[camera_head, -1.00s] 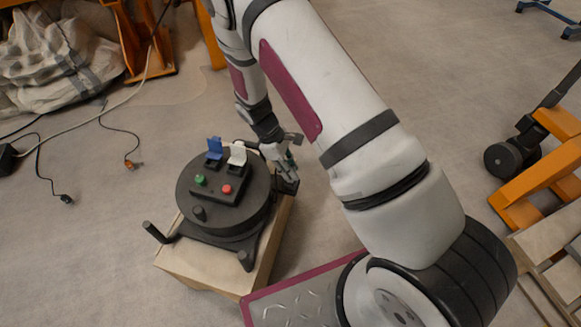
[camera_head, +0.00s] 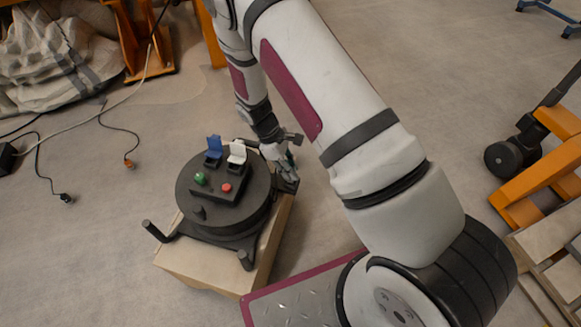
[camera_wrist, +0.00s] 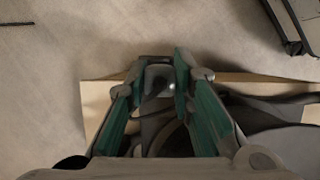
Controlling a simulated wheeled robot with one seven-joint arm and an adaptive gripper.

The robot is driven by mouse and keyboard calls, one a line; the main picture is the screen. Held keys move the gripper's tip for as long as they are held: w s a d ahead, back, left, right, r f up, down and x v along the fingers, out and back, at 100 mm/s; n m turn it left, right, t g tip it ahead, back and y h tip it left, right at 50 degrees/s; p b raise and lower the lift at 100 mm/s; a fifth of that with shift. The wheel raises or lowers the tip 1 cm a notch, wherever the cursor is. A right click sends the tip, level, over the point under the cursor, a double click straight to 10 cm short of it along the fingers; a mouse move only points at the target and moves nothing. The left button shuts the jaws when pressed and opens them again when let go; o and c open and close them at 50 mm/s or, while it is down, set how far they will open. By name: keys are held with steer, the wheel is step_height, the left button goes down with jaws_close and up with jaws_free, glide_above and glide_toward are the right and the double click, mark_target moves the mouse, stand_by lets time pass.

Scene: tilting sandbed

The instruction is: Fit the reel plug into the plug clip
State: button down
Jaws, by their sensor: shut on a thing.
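The black cable reel (camera_head: 225,215) stands on a wooden box. Its top carries a blue flap, a white flap, a green button and a red button. My gripper (camera_head: 288,173) is at the right side of the reel, above the box's right edge. In the wrist view my gripper (camera_wrist: 161,75) has its green-sided fingers close about a small dark piece, the reel plug (camera_wrist: 158,85), which is mostly hidden between them. Dark reel parts lie just below it in that view. I cannot make out the plug clip clearly, or whether the plug touches it.
The wooden box (camera_head: 205,268) has bare floor around its left and front. Loose cables (camera_head: 45,170) lie on the floor at left, near a pale sack (camera_head: 55,60). An orange wheeled frame (camera_head: 540,165) stands at right.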

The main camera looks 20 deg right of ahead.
steer(key=shift+f+b, duration=0.5)
steer(key=shift+f, duration=0.35)
stand_by(0.3)
steer(key=c, duration=1.3)
jaws_free()
steer(key=shift+o, duration=0.5)
steer(key=o, duration=0.4)
steer(key=shift+c, duration=0.2)
steer(key=shift+r+p, duration=2.85)
steer(key=shift+r, duration=1.15)
